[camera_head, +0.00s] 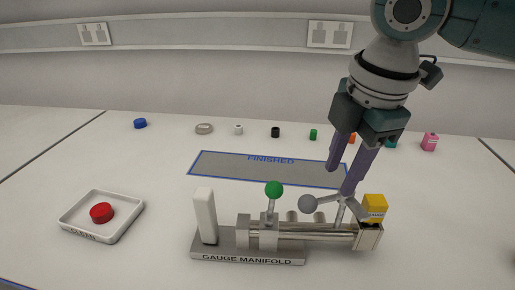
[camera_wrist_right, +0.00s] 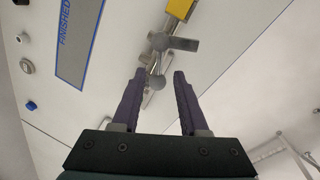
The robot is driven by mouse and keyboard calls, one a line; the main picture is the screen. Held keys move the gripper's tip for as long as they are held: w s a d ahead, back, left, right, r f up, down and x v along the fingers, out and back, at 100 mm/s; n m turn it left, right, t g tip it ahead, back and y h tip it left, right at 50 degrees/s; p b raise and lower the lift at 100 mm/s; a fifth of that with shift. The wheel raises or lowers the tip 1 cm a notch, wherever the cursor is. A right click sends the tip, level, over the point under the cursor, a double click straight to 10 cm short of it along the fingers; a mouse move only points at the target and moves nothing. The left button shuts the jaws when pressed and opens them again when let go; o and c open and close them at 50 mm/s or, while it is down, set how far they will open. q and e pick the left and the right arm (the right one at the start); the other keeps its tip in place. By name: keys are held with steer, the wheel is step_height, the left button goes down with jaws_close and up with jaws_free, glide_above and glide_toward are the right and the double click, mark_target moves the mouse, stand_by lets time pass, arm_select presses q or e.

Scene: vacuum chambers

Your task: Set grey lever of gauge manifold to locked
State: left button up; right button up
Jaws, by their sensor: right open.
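The gauge manifold (camera_head: 248,257) stands on the table, with a white upright block on its left and metal pipes along it. A second lever with a green knob (camera_head: 274,189) stands upright at the middle. In the right wrist view, grey manifold parts (camera_wrist_right: 160,42) show just beyond and between the open fingertips (camera_wrist_right: 160,74). My left gripper is out of view.
A yellow box (camera_head: 374,206) sits at the manifold's right end, close to the right fingers. A blue-edged FINISHED mat (camera_head: 230,168) lies behind. A tray (camera_head: 72,222) with a red button (camera_head: 101,212) is at left. Several small items line the back.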

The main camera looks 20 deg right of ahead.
mark_target(330, 197)
steer(key=shift+w+f, duration=0.25)
steer(key=shift+f, duration=0.95)
steer(key=shift+w+f, duration=0.2)
steer(key=shift+f, duration=0.95)
steer(key=shift+c, duration=0.4)
jaws_close()
